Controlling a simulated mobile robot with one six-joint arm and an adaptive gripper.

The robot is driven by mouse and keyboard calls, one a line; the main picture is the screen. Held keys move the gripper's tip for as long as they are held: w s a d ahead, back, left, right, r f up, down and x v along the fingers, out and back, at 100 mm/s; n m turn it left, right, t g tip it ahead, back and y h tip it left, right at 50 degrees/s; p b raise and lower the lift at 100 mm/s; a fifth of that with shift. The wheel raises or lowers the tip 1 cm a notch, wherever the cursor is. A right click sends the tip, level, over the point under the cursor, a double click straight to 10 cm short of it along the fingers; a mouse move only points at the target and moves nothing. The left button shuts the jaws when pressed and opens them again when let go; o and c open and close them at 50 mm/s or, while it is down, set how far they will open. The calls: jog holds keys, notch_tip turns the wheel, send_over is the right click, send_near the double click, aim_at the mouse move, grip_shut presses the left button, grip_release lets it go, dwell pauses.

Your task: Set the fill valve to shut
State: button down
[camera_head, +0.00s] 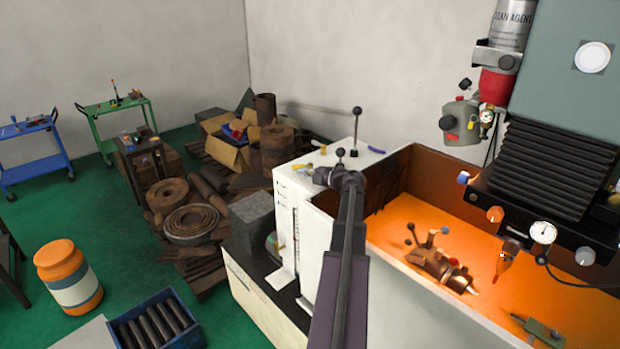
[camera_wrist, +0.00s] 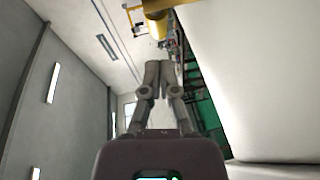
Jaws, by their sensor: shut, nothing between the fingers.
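My gripper (camera_wrist: 158,66) shows in the wrist view with its two fingers together and nothing between them. In the head view my arm reaches up to the white cabinet (camera_head: 310,225), and its dark end covers part of the cabinet top; the fingertips cannot be made out there. Black-knobbed levers (camera_head: 357,125) stand on the cabinet top behind my arm. I cannot tell which part is the fill valve, or its setting. An indexing chuck (camera_head: 440,265) with ball-ended handles lies on the orange-lit machine bed.
The machine's enclosure wall (camera_head: 400,175) rises right of my arm. A dial gauge (camera_head: 543,233) hangs at right. A grey block (camera_head: 253,215) stands left of the cabinet. An orange drum (camera_head: 66,265) and a blue crate (camera_head: 150,322) stand on the green floor, which is partly clear.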

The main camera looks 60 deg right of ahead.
jog(key=shift+w+d+f, duration=0.2)
jog(key=shift+w+d, duration=0.5)
jog(key=shift+s+d, duration=0.1)
jog(key=shift+s, duration=0.1)
